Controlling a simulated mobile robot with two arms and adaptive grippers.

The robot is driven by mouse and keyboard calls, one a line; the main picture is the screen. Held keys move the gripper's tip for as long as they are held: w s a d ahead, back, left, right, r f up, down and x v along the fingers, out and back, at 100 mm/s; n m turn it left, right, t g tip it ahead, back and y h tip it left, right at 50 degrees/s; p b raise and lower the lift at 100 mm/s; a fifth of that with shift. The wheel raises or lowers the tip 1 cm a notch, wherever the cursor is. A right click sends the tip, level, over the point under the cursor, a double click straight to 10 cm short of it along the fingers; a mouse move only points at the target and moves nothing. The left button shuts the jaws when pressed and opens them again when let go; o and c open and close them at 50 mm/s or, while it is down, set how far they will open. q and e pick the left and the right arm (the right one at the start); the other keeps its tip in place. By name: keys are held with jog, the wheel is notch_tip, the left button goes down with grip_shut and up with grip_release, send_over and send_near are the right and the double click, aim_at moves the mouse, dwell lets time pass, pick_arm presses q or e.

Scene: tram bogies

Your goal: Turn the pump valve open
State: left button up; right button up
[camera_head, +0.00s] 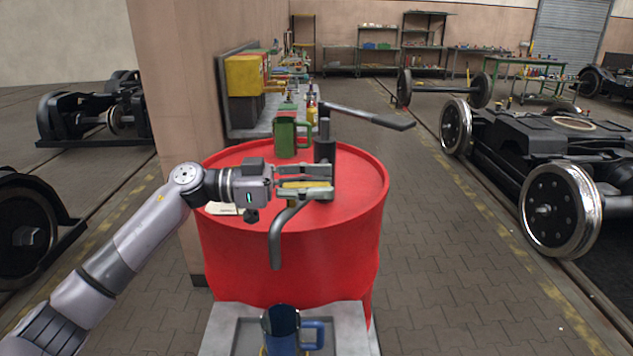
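A dark hand pump stands on the red drum (290,255). Its post (325,150) is upright, a long lever (370,117) reaches right from its top, and a grey spout (277,245) bends down at the front. My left gripper (318,182) is at the pump, just above the spout, pointing right. A yellow piece (303,184), perhaps the valve handle, shows between its parted fingers. The fingers partly hide it, and I cannot tell whether they press on it. My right gripper is not in view.
A blue jug (283,328) stands on a grey tray (228,330) below the spout. A green jug (286,137) and a paper (224,209) are on the drum. A pillar (180,90) stands behind my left arm. The floor to the right is clear up to the bogie (560,150).

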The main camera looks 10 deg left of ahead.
pick_arm(q)
grip_shut()
dwell(0.4)
dwell(0.4)
